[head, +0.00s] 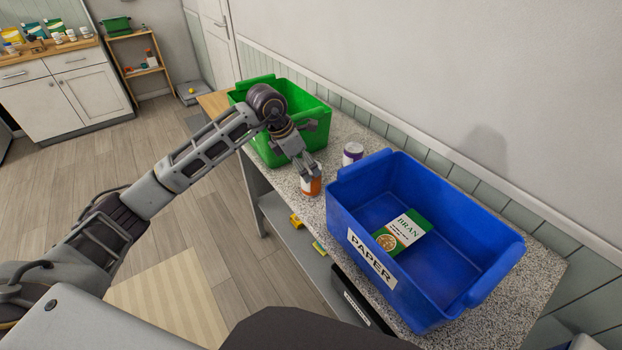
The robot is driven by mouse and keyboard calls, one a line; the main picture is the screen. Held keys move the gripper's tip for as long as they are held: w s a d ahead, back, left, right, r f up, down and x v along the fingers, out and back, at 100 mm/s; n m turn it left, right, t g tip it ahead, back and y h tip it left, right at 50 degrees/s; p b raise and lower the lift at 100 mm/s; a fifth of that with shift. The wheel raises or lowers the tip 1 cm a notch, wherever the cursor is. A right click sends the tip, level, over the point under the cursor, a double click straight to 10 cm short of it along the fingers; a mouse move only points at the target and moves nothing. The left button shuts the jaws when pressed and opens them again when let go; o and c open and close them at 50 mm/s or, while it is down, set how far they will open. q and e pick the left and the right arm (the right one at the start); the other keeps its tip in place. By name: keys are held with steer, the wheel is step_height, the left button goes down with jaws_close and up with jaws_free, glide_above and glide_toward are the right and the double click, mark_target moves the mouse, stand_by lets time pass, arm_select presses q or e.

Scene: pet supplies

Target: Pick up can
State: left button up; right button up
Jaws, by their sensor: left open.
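An orange and white can (311,187) stands on the speckled counter (335,130) between the green bin and the blue bin. My left gripper (307,172) reaches in from the left, points down and is open, with its fingers right at the top of this can. The fingers hide part of the can, and I cannot tell whether they touch it. A second can, white and purple (352,154), stands behind it, beside the blue bin. My right gripper is not in view.
A blue bin (470,212) labelled PAPER holds a green and white BRAN box (401,233). A green bin (314,103) stands behind my left gripper. The wall (430,70) runs along the counter's far side. Yellow items (296,220) lie on the shelf below.

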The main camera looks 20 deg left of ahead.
mark_target(307, 168)
arm_select(q)
steer(key=shift+x, duration=1.15)
steer(key=shift+w+d+f, duration=0.15)
steer(key=shift+f, duration=0.5)
steer(key=shift+w+d+f+p, duration=0.3)
steer(key=shift+d+f, duration=0.1)
steer(key=shift+f, duration=0.2)
steer(key=shift+w+d+f+p, duration=0.3)
steer(key=shift+d+f, duration=0.05)
steer(key=shift+f, duration=0.3)
steer(key=shift+x, duration=1)
steer(key=shift+f, duration=0.1)
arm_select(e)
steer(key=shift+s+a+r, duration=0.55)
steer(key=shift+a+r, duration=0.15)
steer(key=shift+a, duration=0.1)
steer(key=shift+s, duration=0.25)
arm_select(q)
steer(key=shift+c, duration=0.3)
